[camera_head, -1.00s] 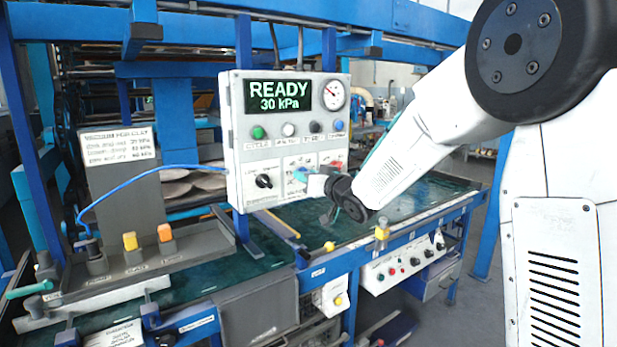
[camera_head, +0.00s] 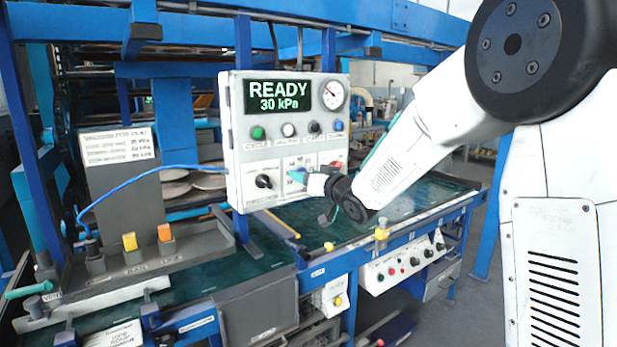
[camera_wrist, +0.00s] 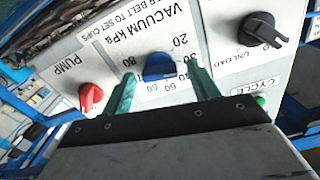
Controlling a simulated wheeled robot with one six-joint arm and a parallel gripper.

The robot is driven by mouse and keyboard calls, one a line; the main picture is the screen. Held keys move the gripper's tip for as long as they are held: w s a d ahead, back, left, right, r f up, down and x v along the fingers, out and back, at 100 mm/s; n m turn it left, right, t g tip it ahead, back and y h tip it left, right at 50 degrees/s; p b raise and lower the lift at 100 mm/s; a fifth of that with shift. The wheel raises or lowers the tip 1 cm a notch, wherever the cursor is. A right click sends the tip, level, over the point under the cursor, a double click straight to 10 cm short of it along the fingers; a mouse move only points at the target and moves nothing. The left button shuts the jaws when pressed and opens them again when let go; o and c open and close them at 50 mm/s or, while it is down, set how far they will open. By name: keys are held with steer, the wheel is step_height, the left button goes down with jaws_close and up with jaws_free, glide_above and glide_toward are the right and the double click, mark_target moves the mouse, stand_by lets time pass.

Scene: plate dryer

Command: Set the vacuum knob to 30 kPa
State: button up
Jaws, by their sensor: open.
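The blue vacuum knob (camera_wrist: 158,67) sits on the white panel under the label "VACUUM kPa", with a printed number scale around it. In the wrist view my gripper (camera_wrist: 160,72) is open, with one teal finger on each side of the knob. Gaps show between the fingers and the knob, so it is not gripped. In the head view my gripper (camera_head: 299,177) is at the panel's lower middle and hides most of the knob. The display (camera_head: 277,96) reads "READY 30 kPa".
The red pump knob (camera_wrist: 91,96) and the black load/unload knob (camera_wrist: 257,30) flank the vacuum scale. A green cycle button (camera_wrist: 260,100) is close to the right finger. The control box (camera_head: 240,185) stands above a green table (camera_head: 270,262).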

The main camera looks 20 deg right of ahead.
steer(key=v, duration=0.7)
steer(key=shift+s, duration=0.35)
steer(key=shift+d, duration=0.15)
steer(key=s+d+f+m+g+h, duration=0.1)
steer(key=s+d+f+g+h, duration=0.1)
steer(key=d+f+g+h, duration=0.45)
steer(key=s+d+f+m+g, duration=0.1)
steer(key=s+f+g, duration=0.3)
steer(key=s, duration=0.7)
steer(key=s+a+r+g, duration=0.1)
steer(key=s+a+g, duration=0.1)
steer(key=s, duration=1.2)
steer(key=s+a+r+g, duration=0.2)
steer(key=s+a, duration=0.3)
steer(key=s, duration=0.9)
steer(key=shift+s+g+y, duration=0.15)
steer(key=shift+g+y, duration=0.3)
steer(key=shift+g, duration=0.2)
